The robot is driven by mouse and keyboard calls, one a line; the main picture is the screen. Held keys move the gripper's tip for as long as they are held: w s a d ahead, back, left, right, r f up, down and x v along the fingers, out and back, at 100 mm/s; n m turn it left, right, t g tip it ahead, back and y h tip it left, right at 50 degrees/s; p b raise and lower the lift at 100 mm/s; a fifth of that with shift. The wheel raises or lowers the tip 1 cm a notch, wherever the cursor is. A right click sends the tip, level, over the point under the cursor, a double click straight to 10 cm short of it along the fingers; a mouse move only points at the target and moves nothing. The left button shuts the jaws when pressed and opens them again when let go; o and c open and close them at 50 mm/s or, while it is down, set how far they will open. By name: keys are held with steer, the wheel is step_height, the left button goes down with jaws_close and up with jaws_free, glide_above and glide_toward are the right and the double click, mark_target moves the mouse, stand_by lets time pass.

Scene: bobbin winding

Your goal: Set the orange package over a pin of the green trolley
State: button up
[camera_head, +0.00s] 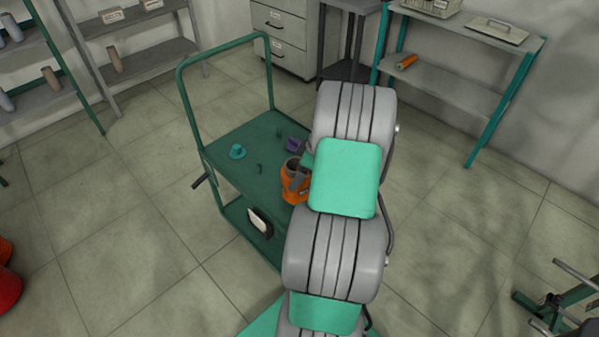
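The green trolley (232,134) stands mid-picture with its tall handle at the far left end. Thin dark pins stick up from its top, one (259,168) near the middle and one (278,133) near the far edge. The orange package (291,194), with a brownish top, is at the trolley's right part, partly behind my arm. I cannot tell whether it touches the deck or is above it. My gripper (297,181) is at the package, a grey finger overlapping it. The arm hides most of the gripper, so its grip does not show.
A teal spool-like piece (237,152) and a purple piece (293,145) are on the trolley top. A white-faced item (260,222) shows at its front side. Shelves stand at the left and upper right; one (457,98) holds an orange roll (406,62).

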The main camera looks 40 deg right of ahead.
step_height(320, 180, down, 2)
steer(key=shift+f+b, duration=0.1)
steer(key=shift+b, duration=0.65)
steer(key=o, duration=1.6)
steer(key=shift+c, duration=0.2)
steer(key=v, duration=0.7)
steer(key=shift+s+r, duration=0.2)
steer(key=shift+r, duration=0.15)
